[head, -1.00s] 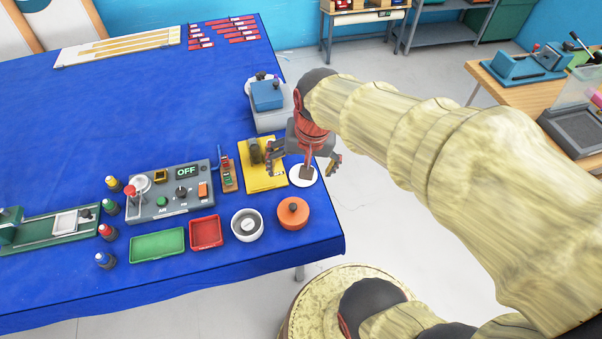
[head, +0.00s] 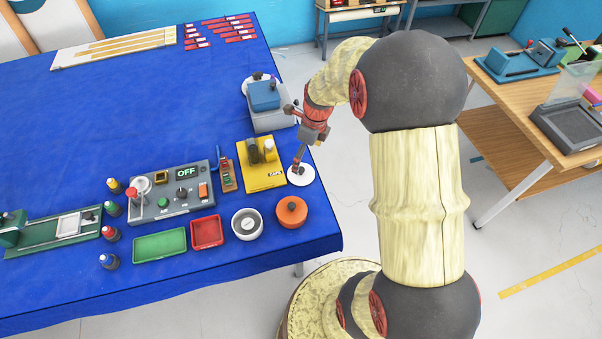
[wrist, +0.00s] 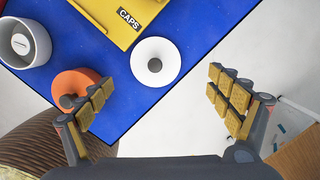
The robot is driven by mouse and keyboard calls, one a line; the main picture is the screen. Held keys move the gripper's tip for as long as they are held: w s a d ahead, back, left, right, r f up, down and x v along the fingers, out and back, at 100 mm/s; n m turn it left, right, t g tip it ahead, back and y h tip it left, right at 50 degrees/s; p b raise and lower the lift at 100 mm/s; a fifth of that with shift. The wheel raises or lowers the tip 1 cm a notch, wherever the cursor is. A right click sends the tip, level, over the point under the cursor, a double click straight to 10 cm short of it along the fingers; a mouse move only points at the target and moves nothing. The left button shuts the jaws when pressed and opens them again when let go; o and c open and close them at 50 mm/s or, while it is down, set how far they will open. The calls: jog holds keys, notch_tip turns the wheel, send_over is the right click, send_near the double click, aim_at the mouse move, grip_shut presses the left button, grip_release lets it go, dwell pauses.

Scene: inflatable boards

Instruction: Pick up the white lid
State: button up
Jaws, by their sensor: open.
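The white lid (head: 301,177) is a round disc lying flat near the right edge of the blue table. In the wrist view the white lid (wrist: 156,62) shows a small dark knob at its centre. My gripper (head: 299,166) is above the lid in the head view, with its finger seen edge-on. In the wrist view my gripper (wrist: 160,92) is open and empty, its yellow-padded fingers wide apart. The lid appears ahead of the fingers, between their lines and nearer the left one. It is not gripped.
The yellow CAPS board (head: 262,176) lies close beside the lid. An orange round pot (head: 291,211) and a white round container (head: 247,224) stand nearer the front. A grey-blue box (head: 268,105) stands behind. Beyond the table's right edge is open floor.

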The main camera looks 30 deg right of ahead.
aim_at(301, 168)
jog(key=f, duration=0.2)
jog(key=a+f+b, duration=0.1)
jog(key=f, duration=0.4)
jog(key=shift+w+a+f+b, duration=0.15)
jog(key=shift+w+f+b, duration=0.1)
jog(key=shift+f+b, duration=0.1)
jog(key=c, duration=0.3)
